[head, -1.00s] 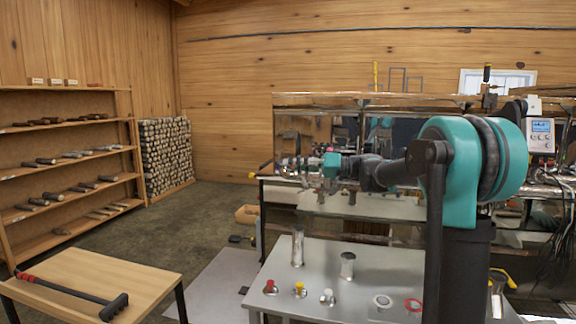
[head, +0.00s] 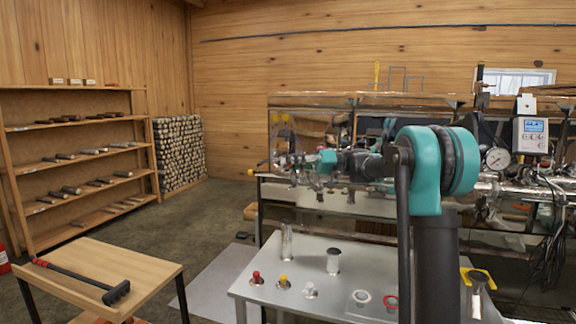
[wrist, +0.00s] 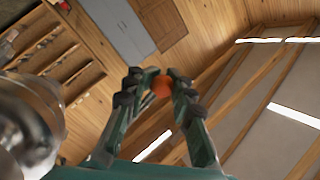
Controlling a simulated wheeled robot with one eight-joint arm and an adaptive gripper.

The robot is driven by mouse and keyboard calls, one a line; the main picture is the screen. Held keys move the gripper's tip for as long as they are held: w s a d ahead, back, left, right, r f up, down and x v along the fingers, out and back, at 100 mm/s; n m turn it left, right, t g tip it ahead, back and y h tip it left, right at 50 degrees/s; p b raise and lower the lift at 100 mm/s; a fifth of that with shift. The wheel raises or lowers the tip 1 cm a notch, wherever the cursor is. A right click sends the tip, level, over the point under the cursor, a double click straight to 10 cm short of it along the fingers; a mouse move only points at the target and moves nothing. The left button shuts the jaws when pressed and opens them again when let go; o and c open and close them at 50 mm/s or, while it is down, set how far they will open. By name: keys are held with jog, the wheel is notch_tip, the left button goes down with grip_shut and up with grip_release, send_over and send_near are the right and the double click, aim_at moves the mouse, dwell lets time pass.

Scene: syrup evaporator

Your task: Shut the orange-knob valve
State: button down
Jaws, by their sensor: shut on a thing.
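In the wrist view, the round orange knob (wrist: 161,86) sits between the dark fingertips of my gripper (wrist: 157,80). The fingers are closed on it from both sides. In the head view, my gripper (head: 309,165) is at the left part of the evaporator's pipework (head: 284,163), level with the pipe. The orange knob is hidden there, and the valve body and the angle of its handle cannot be made out.
A steel table (head: 270,291) with small knobs and cylinders stands in front, below my arm. A wooden table (head: 150,265) with a long black tool (head: 75,281) is at lower left. A shelf (head: 80,140) and stacked logs (head: 180,150) stand behind.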

jog(key=shift+r, duration=0.1)
jog(key=c, duration=1.3)
grip_release()
